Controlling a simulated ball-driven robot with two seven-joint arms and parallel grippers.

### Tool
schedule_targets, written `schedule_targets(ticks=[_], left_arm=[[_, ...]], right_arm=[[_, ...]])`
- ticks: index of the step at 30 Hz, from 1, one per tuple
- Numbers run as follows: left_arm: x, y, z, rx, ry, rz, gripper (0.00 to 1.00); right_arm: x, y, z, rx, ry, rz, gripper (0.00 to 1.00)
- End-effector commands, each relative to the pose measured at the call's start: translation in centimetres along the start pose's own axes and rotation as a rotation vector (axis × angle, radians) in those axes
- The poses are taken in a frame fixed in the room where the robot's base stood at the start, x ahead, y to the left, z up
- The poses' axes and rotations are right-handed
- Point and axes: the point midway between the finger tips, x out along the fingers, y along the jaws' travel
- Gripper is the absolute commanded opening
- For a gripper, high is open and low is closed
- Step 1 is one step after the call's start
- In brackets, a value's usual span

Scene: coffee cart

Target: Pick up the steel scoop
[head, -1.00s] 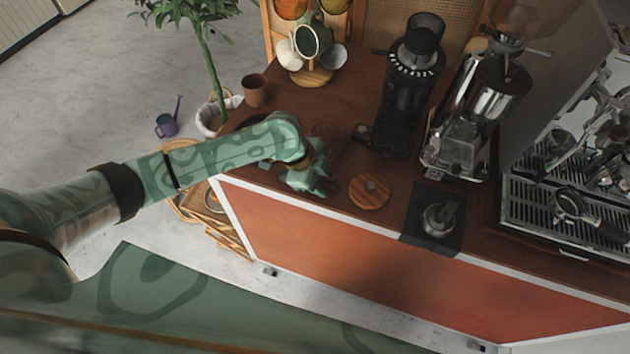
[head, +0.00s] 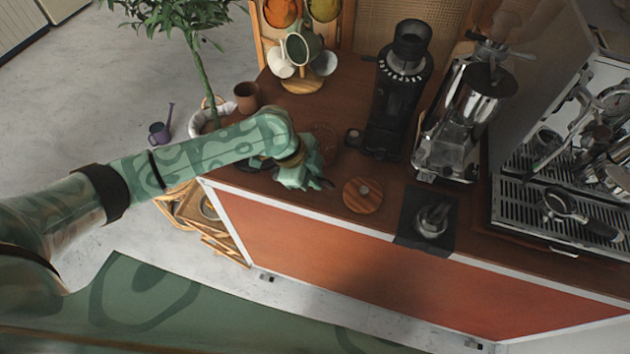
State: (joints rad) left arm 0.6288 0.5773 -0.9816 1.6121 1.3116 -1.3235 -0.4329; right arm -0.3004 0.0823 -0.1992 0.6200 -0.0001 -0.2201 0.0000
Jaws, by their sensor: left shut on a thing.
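My left gripper (head: 300,177) hangs over the front left part of the brown counter, left of a round wooden lid (head: 363,195). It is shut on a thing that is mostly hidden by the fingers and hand. Only a small dark piece shows at the fingertips, which I take to be part of the steel scoop (head: 326,182). Its bowl and full shape cannot be made out. My right gripper is not in view.
A black grinder (head: 395,95), a second grinder (head: 465,120) and an espresso machine (head: 560,210) stand right on the counter. A tamper on a black mat (head: 412,230) lies near the front edge. A brown cup (head: 246,97) and a mug stand (head: 302,83) are behind my arm.

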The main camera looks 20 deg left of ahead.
Motion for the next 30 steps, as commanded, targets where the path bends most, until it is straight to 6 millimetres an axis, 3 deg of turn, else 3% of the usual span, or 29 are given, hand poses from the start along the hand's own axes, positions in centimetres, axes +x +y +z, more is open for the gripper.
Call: schedule_targets(ticks=[6, 12, 19, 30], left_arm=[[-6.8, 3.5, -1.7, 0.005, -0.001, 0.000, 0.00], [-9.9, 8.2, -1.9, 0.002, -0.001, 0.003, 0.00], [-11.7, 11.0, -2.2, 0.000, 0.000, 0.003, 0.00], [-12.0, 11.5, -2.2, -0.001, 0.000, 0.003, 0.00]], right_arm=[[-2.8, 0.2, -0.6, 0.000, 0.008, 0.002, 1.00], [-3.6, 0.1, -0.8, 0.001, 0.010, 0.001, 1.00], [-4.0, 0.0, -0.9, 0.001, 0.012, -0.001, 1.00], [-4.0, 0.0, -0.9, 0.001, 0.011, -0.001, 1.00]])
